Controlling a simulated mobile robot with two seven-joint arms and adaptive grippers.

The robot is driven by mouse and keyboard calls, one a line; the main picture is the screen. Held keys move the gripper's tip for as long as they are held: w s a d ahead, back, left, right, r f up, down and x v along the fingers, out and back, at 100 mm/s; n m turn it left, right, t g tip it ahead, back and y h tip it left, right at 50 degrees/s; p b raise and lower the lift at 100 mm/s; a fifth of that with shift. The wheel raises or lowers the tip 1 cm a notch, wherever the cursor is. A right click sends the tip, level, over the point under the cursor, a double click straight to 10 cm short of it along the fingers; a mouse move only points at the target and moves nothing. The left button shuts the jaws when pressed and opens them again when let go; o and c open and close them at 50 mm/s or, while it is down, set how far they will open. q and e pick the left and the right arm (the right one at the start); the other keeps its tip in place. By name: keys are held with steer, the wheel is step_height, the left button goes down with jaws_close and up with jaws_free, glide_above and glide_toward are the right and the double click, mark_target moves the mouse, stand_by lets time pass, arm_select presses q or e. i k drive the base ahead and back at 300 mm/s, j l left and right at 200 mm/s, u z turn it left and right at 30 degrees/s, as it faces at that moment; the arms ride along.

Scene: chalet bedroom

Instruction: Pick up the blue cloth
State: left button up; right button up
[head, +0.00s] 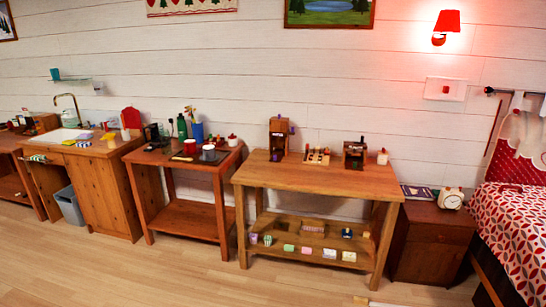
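I cannot make out a blue cloth for certain. A green-and-white striped item (38,158) lies at the sink counter's front edge. These are too small to identify. Neither of my grippers is in view.
Boxy wooden devices (279,138) stand on the right table. A smaller table (160,158) with red and grey pots stands left of it, beside the sink counter (105,150). A nightstand (428,240) and bed (515,225) are at right. The front floor (180,275) is mostly clear.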

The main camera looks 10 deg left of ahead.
mark_target(84, 144)
steer(key=i+u, duration=0.1)
steer(key=i, duration=0.4)
steer(key=i+l+u, duration=0.15)
steer(key=i, duration=0.35)
steer(key=i+u, duration=0.1)
steer(key=i, duration=0.45)
steer(key=i+j+u, duration=0.1)
steer(key=i+u, duration=0.55)
steer(key=u, duration=0.25)
steer(key=i+l+u, duration=0.15)
steer(key=i+u, duration=0.25)
steer(key=i+j+u, duration=0.15)
steer(key=i+u, duration=0.95)
steer(key=i+z, duration=0.3)
steer(key=i, duration=0.15)
steer(key=i+j+z, duration=0.3)
steer(key=i, duration=0.15)
steer(key=i+j+z, duration=0.25)
steer(key=i, duration=0.2)
steer(key=l, duration=0.1)
